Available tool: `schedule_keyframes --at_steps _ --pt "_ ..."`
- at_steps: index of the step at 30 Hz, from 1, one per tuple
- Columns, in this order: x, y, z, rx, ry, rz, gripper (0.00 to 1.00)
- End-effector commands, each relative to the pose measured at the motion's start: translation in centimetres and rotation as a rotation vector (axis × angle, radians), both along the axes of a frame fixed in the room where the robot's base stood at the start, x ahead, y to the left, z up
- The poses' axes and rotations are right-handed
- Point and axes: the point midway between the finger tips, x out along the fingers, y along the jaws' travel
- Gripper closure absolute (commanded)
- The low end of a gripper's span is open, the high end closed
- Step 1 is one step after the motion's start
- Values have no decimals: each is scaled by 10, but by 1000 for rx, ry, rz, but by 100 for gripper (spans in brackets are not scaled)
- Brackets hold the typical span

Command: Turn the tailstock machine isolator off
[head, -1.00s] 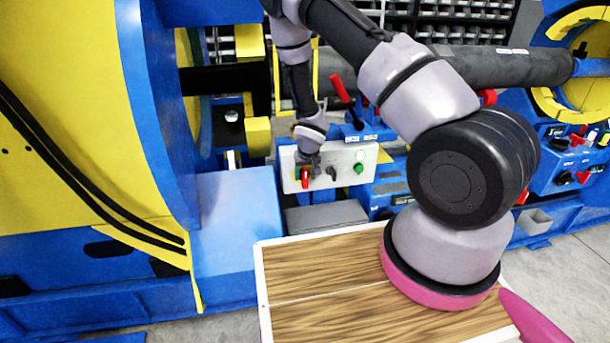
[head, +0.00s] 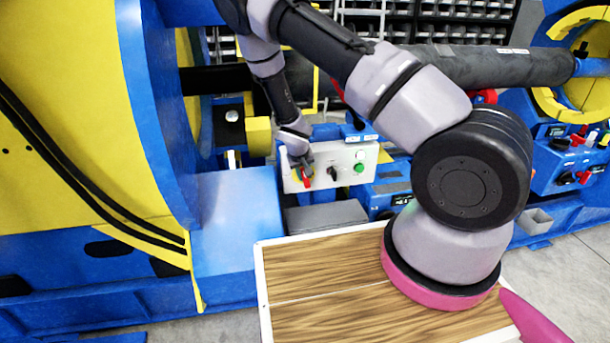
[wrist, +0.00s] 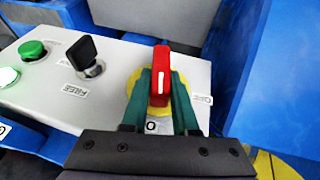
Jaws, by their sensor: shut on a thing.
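The isolator is a red handle (wrist: 160,78) on a round yellow plate (wrist: 135,82), on the sloping face of a pale control box (wrist: 40,90). In the head view the red handle (head: 307,181) is at the left end of the box (head: 345,178), slightly tilted. My gripper (wrist: 161,88) has one finger on each side of the handle and is shut on it. The gripper (head: 302,168) hides part of the yellow plate in the head view. An "O" mark shows between the fingers in the wrist view.
On the same box are a black selector switch (wrist: 82,54) beside a "FREE" label and a green button (wrist: 32,50). A blue panel (head: 565,160) with other red handles stands at the far right. A wood-topped surface (head: 330,300) lies in front of the box.

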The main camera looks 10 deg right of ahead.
Motion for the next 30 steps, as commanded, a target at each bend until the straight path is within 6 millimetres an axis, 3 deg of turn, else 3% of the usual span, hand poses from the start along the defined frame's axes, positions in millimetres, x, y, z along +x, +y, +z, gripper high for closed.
schedule_keyframes --at_steps 18,30 --pt "1 12 -7 -585 -4 8 100" --pt "0 15 -11 -864 -2 4 100"
